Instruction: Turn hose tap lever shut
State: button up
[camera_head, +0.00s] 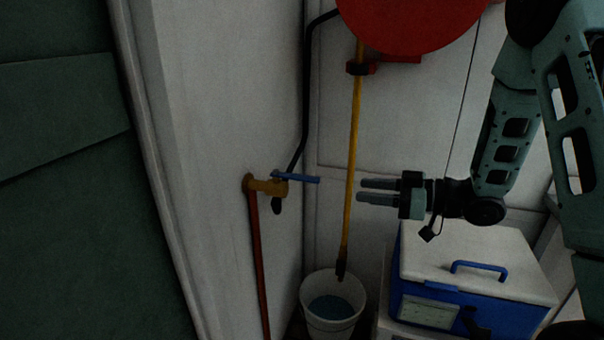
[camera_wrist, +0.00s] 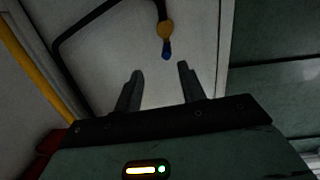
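The hose tap (camera_head: 268,187) is a brass tap on the white wall, with a blue lever (camera_head: 298,178) sticking out to the right, roughly level. A gap separates the fingertips from the lever. The fingers show apart in the wrist view (camera_wrist: 160,72) too.
A white bucket (camera_head: 345,325) stands below. A blue cooler with a white lid (camera_head: 425,255) is under my gripper. A black hose (camera_head: 306,95) runs up from the tap.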

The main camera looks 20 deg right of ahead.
jog(key=s+d+y, duration=0.1)
jog(key=s+d, duration=0.1)
jog(key=p, duration=0.4)
send_near(288, 175)
jog(key=x, duration=0.7)
jog(key=shift+w+d+f, duration=0.15)
jog(key=shift+d, duration=0.05)
grip_shut()
